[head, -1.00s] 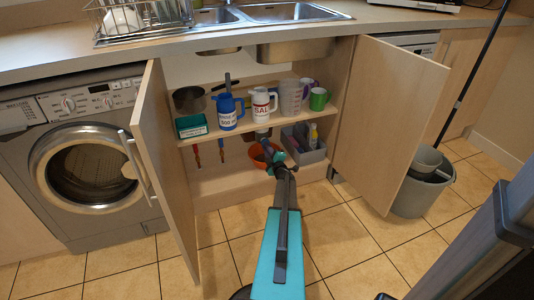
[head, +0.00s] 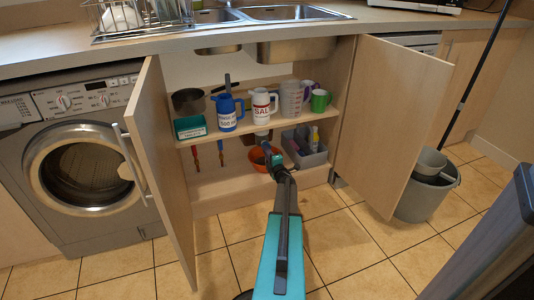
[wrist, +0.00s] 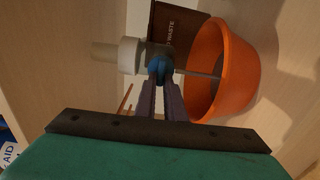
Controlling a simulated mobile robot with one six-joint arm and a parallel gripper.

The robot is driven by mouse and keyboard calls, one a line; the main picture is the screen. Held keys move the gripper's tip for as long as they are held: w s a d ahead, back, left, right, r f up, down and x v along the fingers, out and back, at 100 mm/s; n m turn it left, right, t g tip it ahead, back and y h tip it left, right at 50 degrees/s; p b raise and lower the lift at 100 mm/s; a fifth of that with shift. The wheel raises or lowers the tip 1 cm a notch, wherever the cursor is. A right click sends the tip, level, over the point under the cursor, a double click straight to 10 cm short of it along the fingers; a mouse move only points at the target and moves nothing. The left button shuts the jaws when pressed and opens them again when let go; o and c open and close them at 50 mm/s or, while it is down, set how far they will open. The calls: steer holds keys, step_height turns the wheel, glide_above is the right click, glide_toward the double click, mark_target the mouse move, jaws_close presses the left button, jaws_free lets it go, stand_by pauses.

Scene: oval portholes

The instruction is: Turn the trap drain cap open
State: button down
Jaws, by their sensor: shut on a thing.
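The trap drain cap (wrist: 158,66) is a blue knob at the end of a white and beige pipe fitting (wrist: 129,55) in the wrist view. My gripper (wrist: 159,80) is shut on the blue cap, with its two dark fingers close together. A thin grey streak runs from the cap across the rim of an orange bowl (wrist: 205,105); I cannot tell if it is liquid or a rod. In the head view my gripper reaches under the cabinet shelf beside the orange bowl (head: 257,158), and the cap is hidden there.
A dark brown box (wrist: 178,22) marked WASTE stands behind the cap. A grey caddy (head: 308,157) with bottles sits right of my arm. The shelf (head: 245,128) with mugs and jugs is above. Open doors (head: 160,150) (head: 388,130) flank the opening.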

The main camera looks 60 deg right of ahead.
steer(key=c, duration=1.8)
jaws_free()
steer(key=shift+c, duration=0.2)
steer(key=shift+s, duration=0.1)
steer(key=p+v, duration=0.3)
steer(key=v, duration=1)
steer(key=shift+s+a+p, duration=0.3)
steer(key=shift+p, duration=0.05)
